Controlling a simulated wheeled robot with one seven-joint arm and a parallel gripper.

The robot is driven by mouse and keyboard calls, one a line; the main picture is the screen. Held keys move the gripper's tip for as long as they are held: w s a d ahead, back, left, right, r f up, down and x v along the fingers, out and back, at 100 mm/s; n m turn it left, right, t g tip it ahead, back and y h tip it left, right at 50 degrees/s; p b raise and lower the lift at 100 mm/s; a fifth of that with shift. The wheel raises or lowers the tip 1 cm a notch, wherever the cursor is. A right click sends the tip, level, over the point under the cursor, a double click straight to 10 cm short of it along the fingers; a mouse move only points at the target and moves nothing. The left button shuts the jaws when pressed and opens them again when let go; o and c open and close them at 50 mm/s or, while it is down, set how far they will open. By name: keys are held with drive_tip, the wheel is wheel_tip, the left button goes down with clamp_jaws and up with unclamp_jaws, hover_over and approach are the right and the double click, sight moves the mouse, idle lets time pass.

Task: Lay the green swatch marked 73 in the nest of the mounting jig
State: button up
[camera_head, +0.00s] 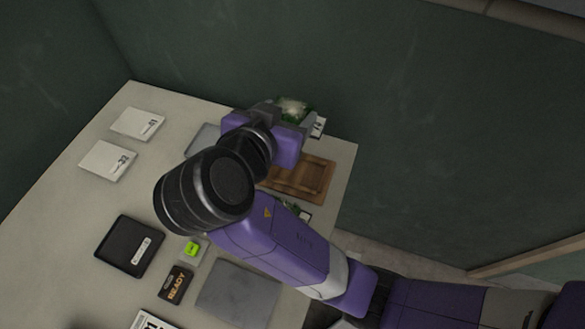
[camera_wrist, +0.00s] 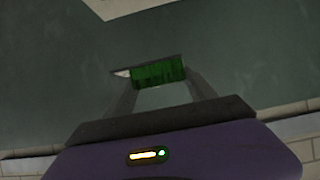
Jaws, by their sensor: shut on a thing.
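My gripper (camera_wrist: 158,76) is shut on a green swatch (camera_wrist: 160,72), seen in the wrist view between the two fingertips. In the head view the swatch (camera_head: 293,107) shows as a green and whitish patch beyond my gripper, near the back edge of the table. Its number cannot be read. A brown wooden piece with a recessed middle, which looks like the mounting jig (camera_head: 318,178), lies on the table below and right of my gripper. My arm covers its left part. The swatch is held apart from it.
Two white cards (camera_head: 137,123) (camera_head: 107,160) lie at the left. A black tray (camera_head: 122,240), a small lit green device (camera_head: 193,248), a READY sign (camera_head: 176,284) and a grey plate (camera_head: 238,294) are nearer. Another greenish item (camera_head: 291,207) is partly hidden by my arm. Dark walls stand behind.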

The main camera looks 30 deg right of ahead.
sight(288, 177)
wheel_tip(288, 177, down, 18)
drive_tip(key=shift+a, duration=0.1)
idle(0.4)
drive_tip(key=shift+f, duration=0.1)
drive_tip(key=o, duration=1.3)
drive_tip(key=shift+r, duration=0.25)
drive_tip(key=b+v, duration=0.1)
drive_tip(key=v, duration=1.1)
drive_tip(key=shift+f, duration=0.1)
